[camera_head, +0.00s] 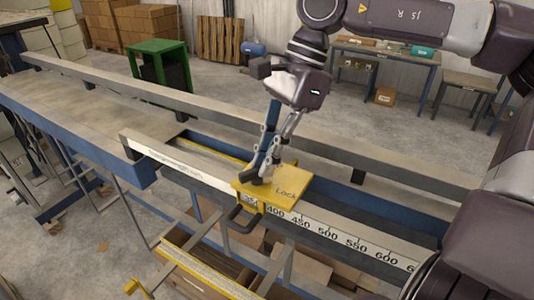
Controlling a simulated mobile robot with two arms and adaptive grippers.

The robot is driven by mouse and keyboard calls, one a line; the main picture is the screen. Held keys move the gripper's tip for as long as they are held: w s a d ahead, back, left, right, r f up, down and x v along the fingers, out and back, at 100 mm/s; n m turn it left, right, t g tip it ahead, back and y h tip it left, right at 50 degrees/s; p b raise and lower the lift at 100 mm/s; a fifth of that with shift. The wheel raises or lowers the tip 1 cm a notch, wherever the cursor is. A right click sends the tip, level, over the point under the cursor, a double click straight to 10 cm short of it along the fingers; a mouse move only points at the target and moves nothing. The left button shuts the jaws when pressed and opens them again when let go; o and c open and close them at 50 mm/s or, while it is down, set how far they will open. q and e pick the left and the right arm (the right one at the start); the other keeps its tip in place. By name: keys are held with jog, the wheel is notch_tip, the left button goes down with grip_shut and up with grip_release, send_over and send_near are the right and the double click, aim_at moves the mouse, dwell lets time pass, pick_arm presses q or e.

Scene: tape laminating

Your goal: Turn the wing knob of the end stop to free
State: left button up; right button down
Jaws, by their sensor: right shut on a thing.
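The end stop is a yellow block (292,186) on the measuring rail, with the word "Lock" on its top face. A dark handle sticks out at its front. My right gripper (262,173) comes down from above onto the left part of the block's top. It is shut on the wing knob, a small dark piece (252,179) mostly hidden by the fingers. Which way the wings point is hard to tell. My left gripper is not in view.
The rail's white scale (345,242) runs to the lower right. A long grey beam (225,108) runs behind the end stop. Boxes (202,284) lie below the rail. A green stand (160,62) and workbenches (385,50) stand farther back on open floor.

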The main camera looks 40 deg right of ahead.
jog(key=n, duration=0.1)
jog(key=n+g, duration=0.1)
jog(key=n, duration=0.1)
jog(key=shift+w, duration=0.4)
jog(key=shift+w+n+g, duration=0.15)
jog(key=shift+n+g, duration=0.35)
jog(key=shift+n, duration=0.9)
jog(key=shift+a+h, duration=0.1)
jog(key=shift+h, duration=0.2)
jog(key=c, duration=2)
grip_release()
jog(key=shift+r, duration=0.15)
jog(key=v, duration=1.2)
jog(key=shift+w, duration=0.1)
